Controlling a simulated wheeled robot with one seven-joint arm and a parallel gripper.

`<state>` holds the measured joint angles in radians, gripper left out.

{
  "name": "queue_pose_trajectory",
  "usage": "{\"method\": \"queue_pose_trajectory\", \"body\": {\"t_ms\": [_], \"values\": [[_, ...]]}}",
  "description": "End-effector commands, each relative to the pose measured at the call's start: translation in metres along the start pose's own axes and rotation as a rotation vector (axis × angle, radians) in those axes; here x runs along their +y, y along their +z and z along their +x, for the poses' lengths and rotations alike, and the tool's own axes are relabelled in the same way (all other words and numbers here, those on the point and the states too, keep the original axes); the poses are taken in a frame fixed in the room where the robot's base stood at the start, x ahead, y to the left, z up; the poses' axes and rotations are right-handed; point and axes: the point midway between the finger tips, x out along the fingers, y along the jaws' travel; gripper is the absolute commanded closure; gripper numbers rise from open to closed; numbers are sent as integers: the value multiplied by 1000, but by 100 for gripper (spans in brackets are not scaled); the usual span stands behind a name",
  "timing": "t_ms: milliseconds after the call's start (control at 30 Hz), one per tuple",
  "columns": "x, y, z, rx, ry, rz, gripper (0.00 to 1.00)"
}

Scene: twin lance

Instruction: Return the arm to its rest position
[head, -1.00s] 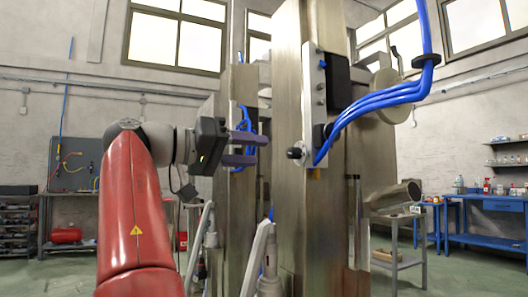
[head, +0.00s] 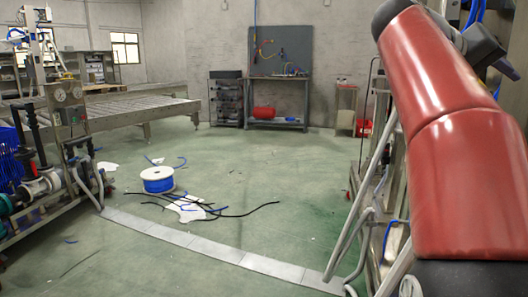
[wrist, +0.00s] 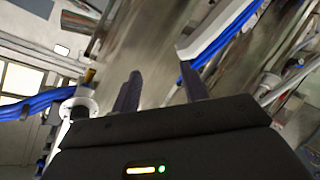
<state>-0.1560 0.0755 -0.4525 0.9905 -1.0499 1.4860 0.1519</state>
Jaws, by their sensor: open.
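My red arm (head: 440,125) rises along the right side of the head view and bends over at the top right. Part of my gripper (head: 503,68) shows at the right edge there, near blue hoses. In the wrist view my gripper (wrist: 160,90) has its two dark fingers spread apart, with nothing between them. A round pale fitting with a brass tip (wrist: 80,103) is left of the fingers, apart from them as far as I can tell. A bundle of blue hose (wrist: 40,101) runs to it. A steel surface lies beyond the fingers.
Metal tubes (head: 368,190) of a frame stand close by my arm. A spool of blue hose (head: 158,179) and loose hoses lie on the green floor beside a metal floor strip (head: 215,250). A roller conveyor (head: 120,108) and a workbench (head: 278,98) stand farther back.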

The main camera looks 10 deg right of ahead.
Motion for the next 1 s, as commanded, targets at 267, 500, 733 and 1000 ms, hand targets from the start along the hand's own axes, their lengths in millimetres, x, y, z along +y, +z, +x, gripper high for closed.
{"method": "queue_pose_trajectory", "body": {"t_ms": [267, 500, 733, 1000], "values": [[-109, 100, -3, 16, -522, -191, 56], [-193, 224, -57, 21, -900, -287, 56], [-248, 347, -101, -15, -1141, -318, 56], [-272, 409, -115, -49, -1226, -312, 56]]}}
